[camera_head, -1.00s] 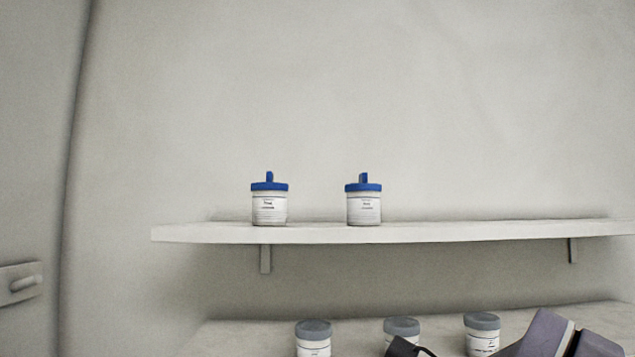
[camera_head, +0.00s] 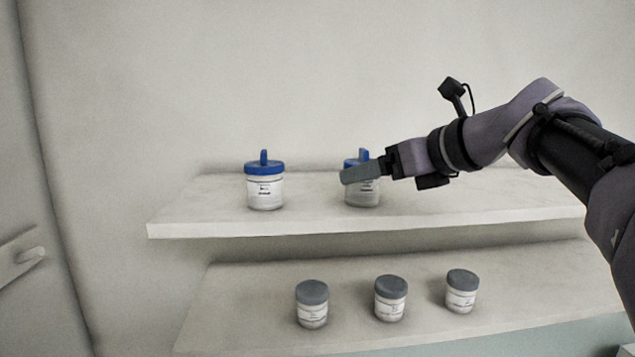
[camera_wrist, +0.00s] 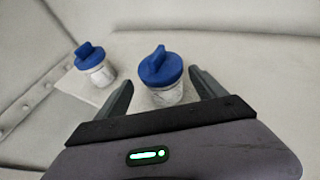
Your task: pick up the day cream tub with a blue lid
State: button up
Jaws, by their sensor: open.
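Two white tubs with blue lids and upright blue knobs stand on the upper shelf. The left blue-lidded tub (camera_head: 265,188) is unobstructed in the head view. The right blue-lidded tub (camera_head: 364,195) is partly hidden behind my gripper (camera_head: 362,174). In the wrist view, my open gripper (camera_wrist: 160,92) has this nearer tub (camera_wrist: 161,74) between and just beyond its fingertips, with none of it gripped. The other blue-lidded tub (camera_wrist: 95,62) stands to the left, outside the fingers. The label words are too small to read.
The upper shelf (camera_head: 190,229) has free room around the tubs. On the lower surface (camera_head: 240,325) stand three grey-lidded tubs: left (camera_head: 312,304), middle (camera_head: 390,298) and right (camera_head: 462,291). A wall rises behind the shelf. A door-like panel with a handle (camera_head: 22,257) is at far left.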

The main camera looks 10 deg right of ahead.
jog(key=x, duration=0.3)
jog(key=p+x, duration=0.1)
jog(key=shift+w+d+f, duration=0.15)
jog(key=shift+d+f, duration=0.1)
jog(key=shift+f, duration=0.2)
jog(key=shift+w+a, duration=0.2)
jog(key=shift+a, duration=0.05)
jog(key=shift+s+d, duration=0.1)
jog(key=shift+s, duration=0.2)
jog(key=c, duration=0.6)
jog(key=shift+w, duration=0.1)
grip_shut()
